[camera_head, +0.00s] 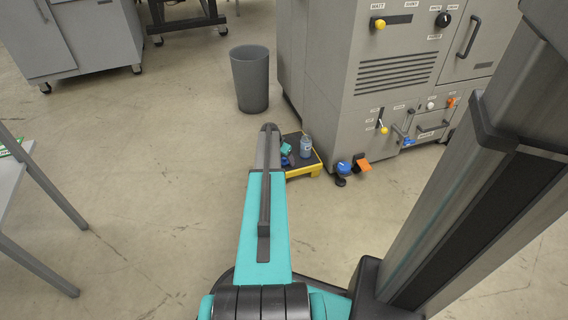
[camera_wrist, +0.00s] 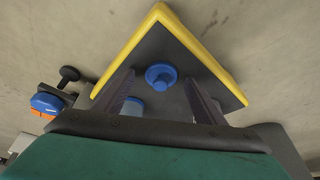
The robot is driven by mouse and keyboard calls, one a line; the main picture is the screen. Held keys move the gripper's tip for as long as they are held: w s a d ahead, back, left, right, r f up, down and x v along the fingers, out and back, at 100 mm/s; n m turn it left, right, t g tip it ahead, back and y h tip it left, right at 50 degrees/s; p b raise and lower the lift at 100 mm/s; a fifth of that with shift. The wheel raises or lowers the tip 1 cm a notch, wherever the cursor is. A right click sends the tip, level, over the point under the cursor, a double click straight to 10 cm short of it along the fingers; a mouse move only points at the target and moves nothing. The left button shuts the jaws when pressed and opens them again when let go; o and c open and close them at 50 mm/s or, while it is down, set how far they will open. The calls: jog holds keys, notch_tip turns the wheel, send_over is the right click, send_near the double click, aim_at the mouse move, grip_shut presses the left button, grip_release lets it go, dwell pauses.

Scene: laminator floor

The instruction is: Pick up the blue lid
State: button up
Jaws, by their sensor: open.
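The blue lid (camera_wrist: 161,76) is a small round piece with a raised middle. In the wrist view it appears over the dark top of a low yellow-edged step (camera_wrist: 206,62). My gripper (camera_wrist: 159,80) is open, with one finger on each side of the lid in the picture. No contact with the lid shows, and I cannot tell the height left between them. In the head view my arm hides part of the step (camera_head: 300,171), and I cannot make out the lid clearly there.
A clear bluish bottle (camera_head: 306,148) stands on the step. A light blue thing (camera_wrist: 132,106) shows beside my left finger. The grey machine (camera_head: 330,60) has blue and orange pedals (camera_head: 362,165) right of the step. A grey bin (camera_head: 250,80) stands behind.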

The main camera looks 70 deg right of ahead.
aim_at(284, 159)
jog(key=c, duration=1.1)
jog(key=shift+r, duration=0.15)
jog(key=shift+r+p, duration=0.6)
jog(key=shift+r, duration=0.25)
notch_tip(284, 159, up, 2)
jog(key=shift+r+p, duration=0.15)
jog(key=shift+p, duration=0.5)
jog(key=a+p, duration=0.4)
jog(key=a, duration=1.2)
jog(key=shift+w+r, duration=0.25)
jog(key=shift+r, duration=0.15)
jog(key=shift+w, duration=0.1)
